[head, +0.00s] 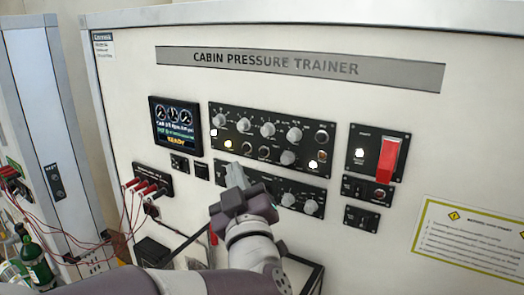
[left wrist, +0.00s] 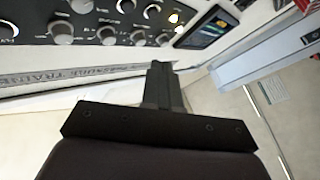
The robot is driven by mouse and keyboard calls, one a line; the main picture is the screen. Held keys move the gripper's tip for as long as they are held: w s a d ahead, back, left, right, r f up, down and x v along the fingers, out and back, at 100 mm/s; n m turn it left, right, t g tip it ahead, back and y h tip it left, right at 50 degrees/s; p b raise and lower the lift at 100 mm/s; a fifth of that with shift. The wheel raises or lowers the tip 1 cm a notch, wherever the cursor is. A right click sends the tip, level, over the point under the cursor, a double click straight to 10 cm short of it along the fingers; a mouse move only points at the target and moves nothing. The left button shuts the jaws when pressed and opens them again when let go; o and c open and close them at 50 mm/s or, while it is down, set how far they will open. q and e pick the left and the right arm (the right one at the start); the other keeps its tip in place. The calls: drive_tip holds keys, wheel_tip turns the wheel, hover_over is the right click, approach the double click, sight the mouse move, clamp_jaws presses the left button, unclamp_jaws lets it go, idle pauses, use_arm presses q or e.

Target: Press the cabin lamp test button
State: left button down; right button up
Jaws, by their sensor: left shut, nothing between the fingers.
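The upper black control panel (head: 270,125) on the Cabin Pressure Trainer carries several grey knobs, dark round buttons and lit lamps. Its labels are too small to read, so I cannot tell which control is the cabin lamp test button. My left gripper (head: 235,173) is shut and empty, just below the lower left part of this panel, and hides part of the lower panel (head: 300,199). I cannot tell whether its tips touch the face. In the left wrist view the shut fingers (left wrist: 159,75) point toward the knob panel (left wrist: 90,22). My right gripper is not in view.
A display reading READY (head: 174,122) sits left of the panel. A red guarded switch (head: 388,155) is at the right. Red plugs and cables (head: 145,188) hang at the left, near green bottles (head: 35,258). A yellow-bordered notice (head: 470,238) is at lower right.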

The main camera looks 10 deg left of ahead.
sight(263, 152)
use_arm(q)
drive_tip(key=w, duration=0.1)
drive_tip(key=w+d, duration=0.1)
drive_tip(key=w, duration=0.1)
drive_tip(key=w+d, duration=0.1)
drive_tip(key=w, duration=0.1)
drive_tip(key=shift+w+d, duration=0.1)
drive_tip(key=shift+w, duration=0.15)
drive_tip(key=shift+p, duration=0.3)
drive_tip(key=shift+w, duration=0.15)
idle(1.5)
drive_tip(key=shift+w+d, duration=0.15)
drive_tip(key=shift+w, duration=0.15)
